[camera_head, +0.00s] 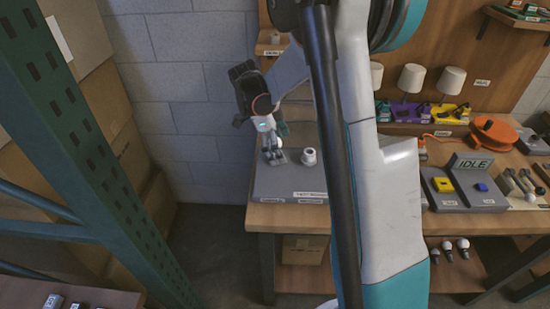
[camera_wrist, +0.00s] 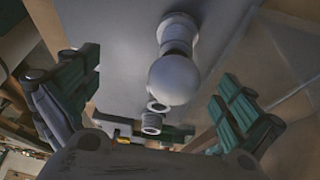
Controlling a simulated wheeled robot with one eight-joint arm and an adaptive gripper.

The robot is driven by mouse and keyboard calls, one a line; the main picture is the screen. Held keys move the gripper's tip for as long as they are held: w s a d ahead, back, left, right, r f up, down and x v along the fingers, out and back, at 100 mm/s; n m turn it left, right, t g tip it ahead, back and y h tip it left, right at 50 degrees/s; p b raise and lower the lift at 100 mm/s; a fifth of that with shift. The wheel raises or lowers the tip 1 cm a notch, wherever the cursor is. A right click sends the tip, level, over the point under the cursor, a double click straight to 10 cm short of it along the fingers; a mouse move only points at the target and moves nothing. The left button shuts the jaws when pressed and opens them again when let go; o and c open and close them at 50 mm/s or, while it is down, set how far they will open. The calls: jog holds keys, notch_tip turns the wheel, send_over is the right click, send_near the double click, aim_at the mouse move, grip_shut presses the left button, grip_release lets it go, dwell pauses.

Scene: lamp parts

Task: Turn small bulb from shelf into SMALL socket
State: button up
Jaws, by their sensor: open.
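A white round bulb (camera_wrist: 173,80) stands in a pale socket (camera_wrist: 180,27) on the grey board (camera_wrist: 120,35) in the wrist view. Its globe faces the camera, and I cannot tell how deeply it is seated. My gripper (camera_wrist: 158,82) is open, with a green-padded finger on each side of the globe and visible gaps to both. In the head view my gripper (camera_head: 273,154) is low over the left part of the grey board (camera_head: 265,187), largely hiding the bulb. A white empty-looking socket (camera_head: 309,156) stands to its right. The labels are too small to read.
Several bulbs (camera_head: 447,250) stand on the shelf below the bench. A green steel upright (camera_head: 100,170) is left. Two smaller rings (camera_wrist: 152,122) show beyond the globe.

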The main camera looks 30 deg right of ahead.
jog(key=n, duration=0.2)
jog(key=n+t, duration=0.1)
jog(key=n, duration=0.1)
jog(key=shift+w+d+h, duration=0.25)
jog(key=shift+d+h, duration=0.05)
jog(key=shift+h, duration=0.1)
jog(key=n, duration=0.1)
jog(key=n+t, duration=0.1)
jog(key=n, duration=0.1)
jog(key=n+t, duration=0.1)
jog(key=shift+w+d+n, duration=0.25)
jog(key=shift+w+n, duration=0.05)
jog(key=c, duration=2)
jog(key=shift+o, duration=0.5)
jog(key=shift+s+f, duration=0.1)
